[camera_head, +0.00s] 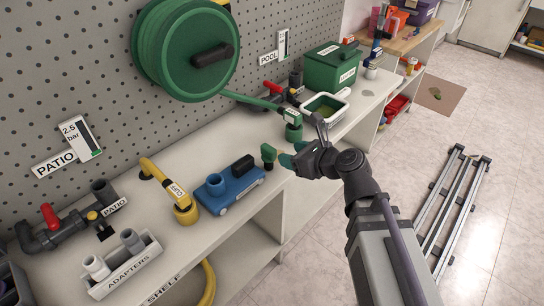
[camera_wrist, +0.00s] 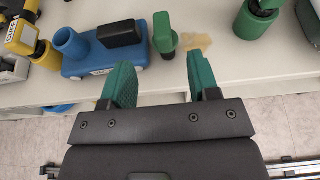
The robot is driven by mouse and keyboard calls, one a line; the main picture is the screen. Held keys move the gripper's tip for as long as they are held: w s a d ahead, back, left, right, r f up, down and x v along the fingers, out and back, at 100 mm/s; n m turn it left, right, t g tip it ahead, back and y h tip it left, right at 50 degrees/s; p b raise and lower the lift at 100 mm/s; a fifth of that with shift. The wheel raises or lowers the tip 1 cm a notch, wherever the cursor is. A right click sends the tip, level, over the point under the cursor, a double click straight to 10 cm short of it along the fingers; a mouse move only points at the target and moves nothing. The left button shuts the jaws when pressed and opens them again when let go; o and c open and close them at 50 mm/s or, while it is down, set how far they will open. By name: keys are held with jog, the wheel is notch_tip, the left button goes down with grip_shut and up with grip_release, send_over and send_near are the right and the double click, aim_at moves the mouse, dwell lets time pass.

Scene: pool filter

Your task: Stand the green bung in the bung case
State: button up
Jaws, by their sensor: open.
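The green bung (camera_head: 269,153) stands upright on the white bench, just right of a blue unit (camera_head: 232,190). In the wrist view the bung (camera_wrist: 163,33) is ahead of my fingertips, between their lines. My gripper (camera_head: 292,153) is at the bench's front edge, to the right of the bung. In the wrist view my gripper (camera_wrist: 160,65) has its two teal fingers apart with nothing between them. The blue unit (camera_wrist: 95,55) has a round open socket and a black block on top. No thing in view is readably labelled as the bung case.
A yellow elbow fitting (camera_head: 184,206) and a labelled adapters tray (camera_head: 125,268) stand left. A green hose fitting (camera_head: 293,130), a white tub (camera_head: 327,108) and a green box (camera_head: 333,67) stand right. Bare bench lies along the front edge.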

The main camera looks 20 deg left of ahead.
aim_at(272, 149)
jog(key=b+x, duration=0.3)
jog(key=x, duration=0.7)
jog(key=shift+w+f+b, duration=0.1)
jog(key=shift+f+b, duration=0.1)
jog(key=shift+b, duration=0.1)
jog(key=shift+d+r, duration=0.1)
grip_shut()
